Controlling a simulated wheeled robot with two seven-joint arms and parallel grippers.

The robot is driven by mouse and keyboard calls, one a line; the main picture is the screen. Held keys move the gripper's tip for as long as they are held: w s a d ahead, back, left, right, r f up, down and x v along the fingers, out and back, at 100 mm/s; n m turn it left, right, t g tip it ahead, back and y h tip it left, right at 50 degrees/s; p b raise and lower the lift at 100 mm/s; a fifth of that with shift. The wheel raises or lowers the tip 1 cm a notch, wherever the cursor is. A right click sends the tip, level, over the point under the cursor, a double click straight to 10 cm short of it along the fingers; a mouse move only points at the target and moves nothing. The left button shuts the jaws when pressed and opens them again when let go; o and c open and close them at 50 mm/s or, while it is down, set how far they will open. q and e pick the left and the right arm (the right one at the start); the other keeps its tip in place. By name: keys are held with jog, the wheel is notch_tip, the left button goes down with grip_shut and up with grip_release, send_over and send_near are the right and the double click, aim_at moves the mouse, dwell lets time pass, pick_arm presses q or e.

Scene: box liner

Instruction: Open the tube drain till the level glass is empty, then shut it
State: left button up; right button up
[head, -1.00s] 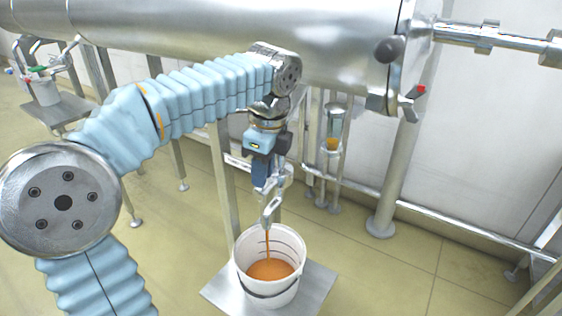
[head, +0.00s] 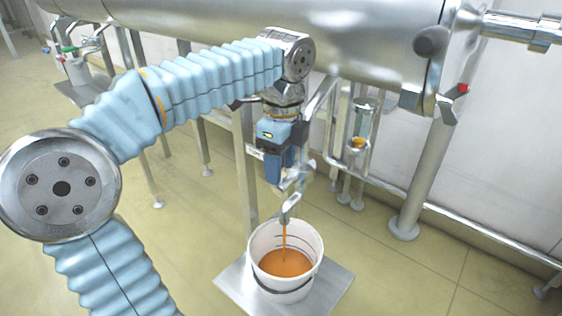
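My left gripper (head: 290,178) points down at the tube drain (head: 288,208), a metal valve and spout under the big steel vessel. Its fingers are small and blend with the valve's metal, so I cannot tell whether they are shut on the handle. A thin orange stream runs from the spout into the white bucket (head: 257,247), which holds a pool of orange liquid (head: 286,262). The level glass (head: 365,120) stands right of the gripper; a little orange shows low in it, and the upper part looks clear. My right gripper is out of view.
The bucket stands on a metal plate (head: 330,288). The steel vessel (head: 360,40) spans the top, with a red-tipped handle (head: 450,102) at right. Steel legs and a low rail stand behind. Another white bucket (head: 77,72) stands far left. The floor at right is open.

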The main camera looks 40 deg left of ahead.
pick_arm(q)
jog(key=r, duration=0.4)
jog(key=r+p, duration=0.1)
jog(key=r, duration=0.8)
jog(key=shift+d+r+p, duration=0.25)
jog(key=shift+r+p, duration=0.1)
jog(key=shift+r, duration=0.05)
